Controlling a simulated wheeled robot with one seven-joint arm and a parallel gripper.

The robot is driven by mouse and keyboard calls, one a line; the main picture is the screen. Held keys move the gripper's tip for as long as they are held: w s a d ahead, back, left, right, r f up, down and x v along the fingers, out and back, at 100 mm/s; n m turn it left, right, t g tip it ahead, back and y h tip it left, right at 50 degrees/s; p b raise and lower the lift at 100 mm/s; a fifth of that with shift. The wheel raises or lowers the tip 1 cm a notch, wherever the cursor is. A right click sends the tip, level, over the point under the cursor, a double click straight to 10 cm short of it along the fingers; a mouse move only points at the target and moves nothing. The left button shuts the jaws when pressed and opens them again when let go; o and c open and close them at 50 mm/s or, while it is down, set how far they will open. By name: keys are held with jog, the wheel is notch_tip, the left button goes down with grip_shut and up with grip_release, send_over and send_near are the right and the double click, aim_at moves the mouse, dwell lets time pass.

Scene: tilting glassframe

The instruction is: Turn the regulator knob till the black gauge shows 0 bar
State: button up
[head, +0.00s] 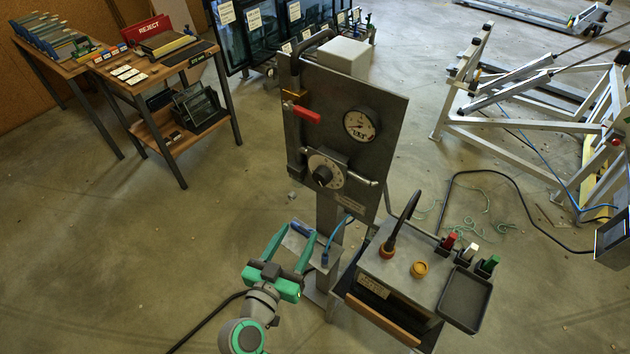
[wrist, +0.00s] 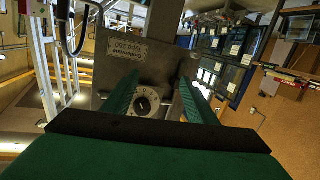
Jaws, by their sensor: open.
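The regulator knob (head: 323,175) is a dark round knob on a pale round dial, mounted on an upright grey panel (head: 385,95). The gauge (head: 361,124) sits above it to the right, with a dark rim and a pale face; its reading is too small to tell. My green gripper (head: 298,240) is open and empty, below and slightly left of the knob in the head view and apart from it. In the wrist view, the picture is upside down, and the knob (wrist: 143,104) shows between my two fingers (wrist: 160,80), beyond their tips. The gauge is not visible there.
A red-handled lever (head: 305,114) is on the panel's left side, above the knob. A metal handle or pipe (head: 365,180) juts out right of the knob. A grey box with a tray (head: 466,298) stands at the lower right. Open floor lies left.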

aim_at(319, 179)
notch_tip(319, 179, up, 11)
jog(key=a+m+g+h, duration=0.2)
jog(key=m+h, duration=0.3)
jog(key=m, duration=0.3)
jog(key=x, duration=1)
jog(key=shift+w+r, duration=0.3)
jog(key=shift+w, duration=0.2)
jog(key=shift+d, duration=0.2)
jog(key=shift+s+a, duration=0.1)
jog(key=c, duration=1.1)
